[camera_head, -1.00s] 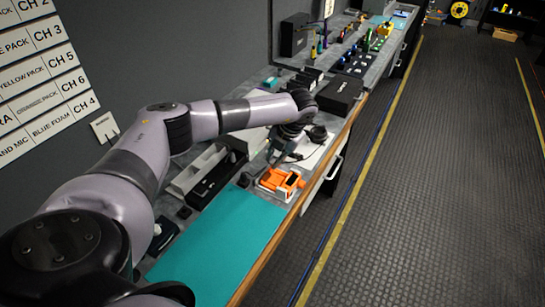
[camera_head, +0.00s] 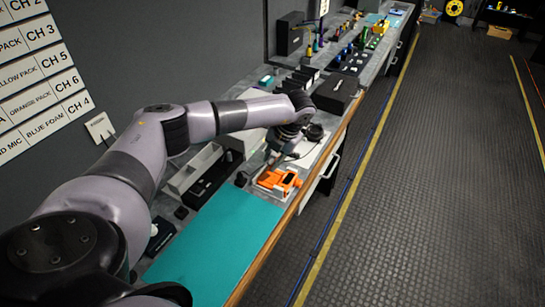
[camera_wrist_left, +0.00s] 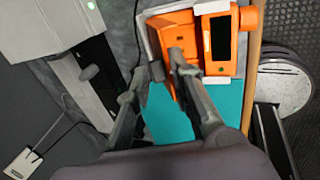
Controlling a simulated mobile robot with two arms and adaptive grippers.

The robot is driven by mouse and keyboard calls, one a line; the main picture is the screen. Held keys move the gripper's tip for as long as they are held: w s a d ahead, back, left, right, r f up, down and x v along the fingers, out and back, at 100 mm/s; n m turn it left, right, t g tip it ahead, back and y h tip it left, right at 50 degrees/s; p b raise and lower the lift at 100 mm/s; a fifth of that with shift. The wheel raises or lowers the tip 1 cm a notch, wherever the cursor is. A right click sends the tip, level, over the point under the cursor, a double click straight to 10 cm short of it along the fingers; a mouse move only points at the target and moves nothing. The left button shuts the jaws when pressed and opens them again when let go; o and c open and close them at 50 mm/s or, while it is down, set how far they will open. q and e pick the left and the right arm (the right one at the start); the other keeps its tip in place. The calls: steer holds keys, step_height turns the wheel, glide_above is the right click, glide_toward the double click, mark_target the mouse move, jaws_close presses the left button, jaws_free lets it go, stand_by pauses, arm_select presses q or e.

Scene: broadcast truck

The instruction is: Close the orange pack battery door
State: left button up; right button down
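The orange pack (camera_head: 279,181) lies on a light base on the bench, near its front wooden edge and just beyond the teal mat. In the left wrist view the orange pack (camera_wrist_left: 245,20) fills the top right, with a dark rectangular window. An orange panel (camera_wrist_left: 180,38) at its left side reaches down toward my fingers; I cannot tell surely whether it is the battery door or how far open it stands. My left gripper (camera_wrist_left: 169,70) is partly open, fingertips close to this panel; contact is unclear. In the head view my left gripper (camera_head: 271,159) is beside the pack. My right gripper is not in view.
The teal mat (camera_head: 222,237) is clear. A pale tray (camera_head: 193,170) and small dark items stand behind the pack near the wall. A black case (camera_head: 336,93) and headphones (camera_head: 315,131) lie farther along the bench. The aisle floor on the right is open.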

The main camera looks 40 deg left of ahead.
arm_select(q)
steer(key=shift+o, duration=1.2)
steer(key=shift+w+a, duration=0.1)
steer(key=shift+r, duration=0.1)
steer(key=shift+r, duration=0.25)
steer(key=v, duration=1.1)
steer(key=shift+d+r, duration=0.2)
steer(key=shift+r, duration=0.05)
steer(key=shift+c, duration=0.6)
